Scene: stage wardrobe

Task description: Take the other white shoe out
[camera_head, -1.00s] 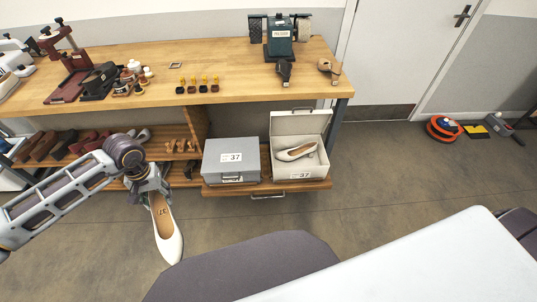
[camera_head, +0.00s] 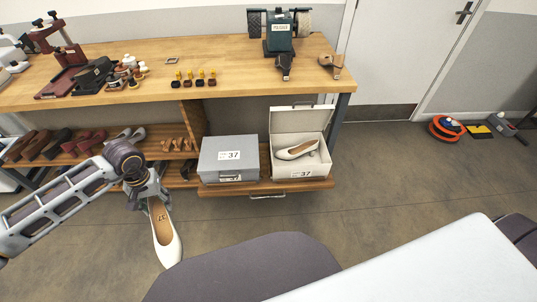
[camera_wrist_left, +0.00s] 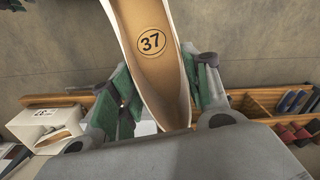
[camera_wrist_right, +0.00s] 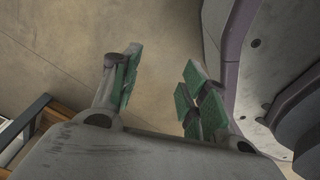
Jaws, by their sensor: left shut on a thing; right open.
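My left gripper (camera_head: 150,190) is shut on a white shoe (camera_head: 165,236), which hangs toe down above the floor, left of the pull-out shelf. In the left wrist view the shoe (camera_wrist_left: 150,50) sits between the green finger pads, its insole marked 37. Another white shoe (camera_head: 297,150) lies in the open box (camera_head: 300,171) marked 37, whose lid stands up at the back. The open box also shows at the left of the left wrist view (camera_wrist_left: 30,120). My right gripper (camera_wrist_right: 155,90) is open and empty above the floor in the right wrist view; the head view does not show it.
A closed grey box (camera_head: 228,152) marked 37 stands left of the open box on the pull-out shelf (camera_head: 215,190). The wooden bench top (camera_head: 220,65) overhangs behind them, carrying a polisher (camera_head: 280,32). Shoes fill the rack at the left.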

